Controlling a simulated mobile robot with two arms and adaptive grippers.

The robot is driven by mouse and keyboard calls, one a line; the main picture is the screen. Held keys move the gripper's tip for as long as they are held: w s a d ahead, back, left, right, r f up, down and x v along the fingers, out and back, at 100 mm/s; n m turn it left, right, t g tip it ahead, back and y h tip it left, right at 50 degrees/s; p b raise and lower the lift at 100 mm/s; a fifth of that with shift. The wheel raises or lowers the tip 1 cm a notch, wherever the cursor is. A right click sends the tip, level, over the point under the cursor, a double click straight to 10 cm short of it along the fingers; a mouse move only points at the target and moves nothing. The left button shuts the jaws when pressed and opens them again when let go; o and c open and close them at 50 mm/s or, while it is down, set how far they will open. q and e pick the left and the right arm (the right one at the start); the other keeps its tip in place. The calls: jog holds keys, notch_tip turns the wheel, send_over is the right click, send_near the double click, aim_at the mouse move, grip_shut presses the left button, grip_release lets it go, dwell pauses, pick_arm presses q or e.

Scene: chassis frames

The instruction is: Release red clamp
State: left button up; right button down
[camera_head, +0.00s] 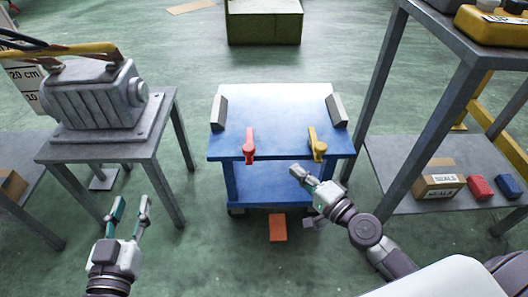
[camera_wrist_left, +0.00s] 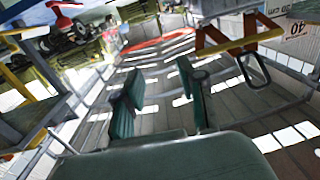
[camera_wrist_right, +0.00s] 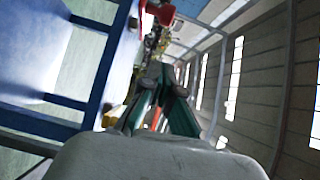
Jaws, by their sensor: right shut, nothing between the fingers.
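The red clamp (camera_head: 249,146) sits on the front edge of the blue cart's top (camera_head: 270,115), left of centre, its handle upright. A yellow clamp (camera_head: 317,146) sits on the same edge to the right. My right gripper (camera_head: 296,168) is shut and empty, just below the cart's front edge, between the two clamps and nearer the yellow one. Its closed fingers also show in the right wrist view (camera_wrist_right: 165,85). My left gripper (camera_head: 131,205) is open and empty, far left of the cart, with spread fingers in the left wrist view (camera_wrist_left: 160,95).
A grey table (camera_head: 155,140) with a motor (camera_head: 95,95) stands left. A grey shelf (camera_head: 400,170) with a SEALS box (camera_head: 440,180) and red and blue items stands right. An orange plate (camera_head: 278,228) lies below the cart's front. Two grey blocks stand on the cart top.

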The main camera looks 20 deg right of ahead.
pick_arm(q)
jog(key=s+a+f+g+y+p, duration=0.2)
jog(key=s+f+g, duration=0.6)
jog(key=f, duration=0.4)
jog(key=shift+s+a+g+y+p, duration=0.15)
jog(key=shift+a+g+y+p, duration=0.35)
jog(key=shift+a, duration=0.55)
pick_arm(e)
jog(key=w+a, duration=0.6)
jog(key=w, duration=0.3)
jog(key=shift+a+f, duration=0.15)
jog(key=shift+f, duration=0.05)
pick_arm(q)
jog(key=shift+s, duration=0.1)
pick_arm(e)
jog(key=shift+w, duration=0.1)
